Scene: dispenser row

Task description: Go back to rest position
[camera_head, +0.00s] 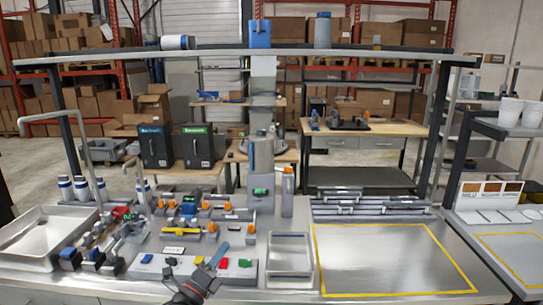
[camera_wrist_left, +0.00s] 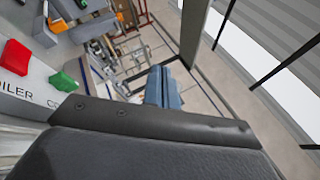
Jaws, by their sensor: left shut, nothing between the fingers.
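My left gripper (camera_head: 219,254) is at the bottom centre of the head view, with its blue fingers shut and empty. It overlaps a pale control panel (camera_head: 158,271) with coloured buttons on the front of the workbench. In the left wrist view the blue fingers (camera_wrist_left: 163,88) are together with nothing between them. A red button (camera_wrist_left: 15,56) and a green button (camera_wrist_left: 62,82) on the lettered panel lie to their left. I cannot tell the exact gap between the fingers and the panel. My right gripper is not in view.
A metal tray (camera_head: 290,236) stands right of the gripper. A yellow-outlined bare area (camera_head: 385,262) lies further right. Valves and pipe fittings (camera_head: 190,208) crowd the bench behind and left. A large basin (camera_head: 14,246) is at the far left. An overhead shelf (camera_head: 390,53) spans the bench.

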